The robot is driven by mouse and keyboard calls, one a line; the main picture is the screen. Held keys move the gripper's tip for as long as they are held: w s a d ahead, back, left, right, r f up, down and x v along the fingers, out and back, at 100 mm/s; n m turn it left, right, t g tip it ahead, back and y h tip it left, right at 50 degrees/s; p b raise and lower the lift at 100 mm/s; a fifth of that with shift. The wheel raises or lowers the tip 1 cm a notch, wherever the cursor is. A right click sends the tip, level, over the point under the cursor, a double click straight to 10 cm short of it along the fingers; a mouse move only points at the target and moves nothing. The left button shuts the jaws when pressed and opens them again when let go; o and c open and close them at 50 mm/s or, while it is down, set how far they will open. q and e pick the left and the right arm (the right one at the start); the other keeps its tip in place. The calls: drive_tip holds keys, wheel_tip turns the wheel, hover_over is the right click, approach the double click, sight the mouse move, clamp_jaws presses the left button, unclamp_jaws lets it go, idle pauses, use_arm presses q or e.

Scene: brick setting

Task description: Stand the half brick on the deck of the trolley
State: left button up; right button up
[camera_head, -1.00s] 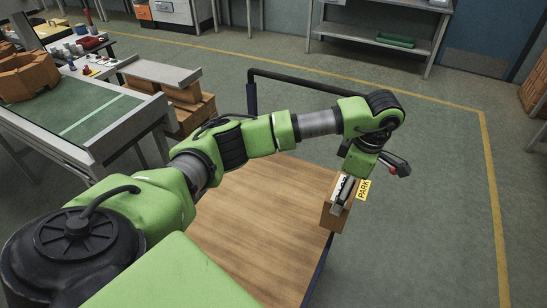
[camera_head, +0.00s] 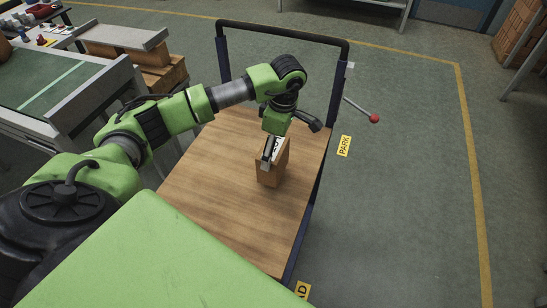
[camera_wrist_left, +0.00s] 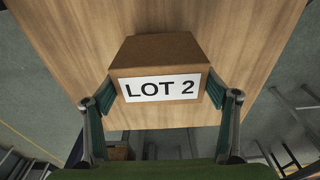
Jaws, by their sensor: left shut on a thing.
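The half brick (camera_head: 273,173) is a brown block with a white label, held upright over the right part of the trolley's deck. In the left wrist view the brick (camera_wrist_left: 160,52) shows its "LOT 2" label between my fingers. My left gripper (camera_head: 270,152) is shut on it, with one finger on each side (camera_wrist_left: 160,92). The wooden deck (camera_head: 215,200) is bare around the brick. I cannot tell whether the brick's bottom touches the deck or hangs just above it. My right gripper is not in view.
The trolley's dark push handle (camera_head: 285,32) rises at the deck's far end, behind my arm. A lever with a red knob (camera_head: 374,118) sticks out at right, near a yellow PARK tag (camera_head: 344,146). A green-topped workbench (camera_head: 45,80) stands at left. The floor at right is clear.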

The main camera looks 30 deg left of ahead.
use_arm(q)
wheel_tip(320, 180, down, 3)
drive_tip(key=shift+a+f+b, duration=0.1)
drive_tip(key=shift+f+b, duration=0.05)
drive_tip(key=shift+b, duration=0.55)
drive_tip(key=o, duration=1.8)
drive_tip(key=shift+o, duration=1.4)
